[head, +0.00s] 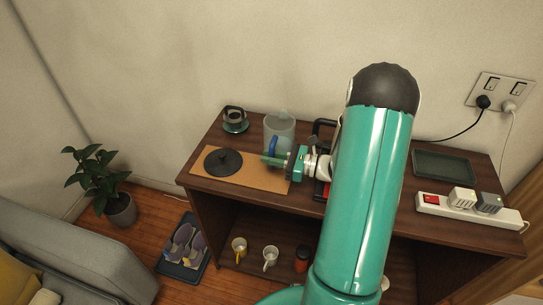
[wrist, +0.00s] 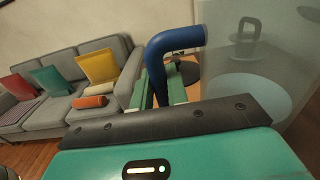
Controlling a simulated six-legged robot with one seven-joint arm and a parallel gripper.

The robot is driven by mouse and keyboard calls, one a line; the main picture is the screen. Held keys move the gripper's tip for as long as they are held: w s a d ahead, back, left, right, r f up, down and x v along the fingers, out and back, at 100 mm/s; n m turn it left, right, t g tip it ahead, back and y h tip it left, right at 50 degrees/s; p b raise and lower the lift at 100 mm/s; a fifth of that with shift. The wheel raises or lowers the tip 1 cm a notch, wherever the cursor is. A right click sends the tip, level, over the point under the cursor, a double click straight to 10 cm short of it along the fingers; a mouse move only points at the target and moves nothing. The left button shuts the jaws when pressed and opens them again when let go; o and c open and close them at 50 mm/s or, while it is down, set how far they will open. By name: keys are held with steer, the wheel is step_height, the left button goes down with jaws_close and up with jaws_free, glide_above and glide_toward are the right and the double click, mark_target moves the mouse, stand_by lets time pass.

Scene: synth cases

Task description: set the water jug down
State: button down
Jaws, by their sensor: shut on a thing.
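The water jug (head: 279,128) is clear with a blue handle (head: 273,145). In the head view it is upright at the back edge of a tan mat (head: 260,178) on the dark wooden cabinet top. I cannot tell whether its base touches the surface. My gripper (head: 270,160) reaches in from the right and is shut on the handle. In the wrist view the blue handle (wrist: 168,50) rises between my gripper's fingers (wrist: 168,95), and the jug's clear wall (wrist: 225,60) fills the right side. The jug's base is hidden there.
A black round disc (head: 223,162) lies on the mat's left part. A dark cup (head: 234,114) on a green saucer stands at the back left. A dark tray (head: 443,165) and a power strip (head: 450,209) with plugs lie right of my arm. Mugs (head: 270,257) sit on the lower shelf.

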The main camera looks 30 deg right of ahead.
steer(key=shift+f, duration=0.1)
steer(key=c, duration=1.3)
jaws_free()
steer(key=shift+f, duration=0.1)
steer(key=v, duration=1.3)
steer(key=shift+s+d, duration=0.3)
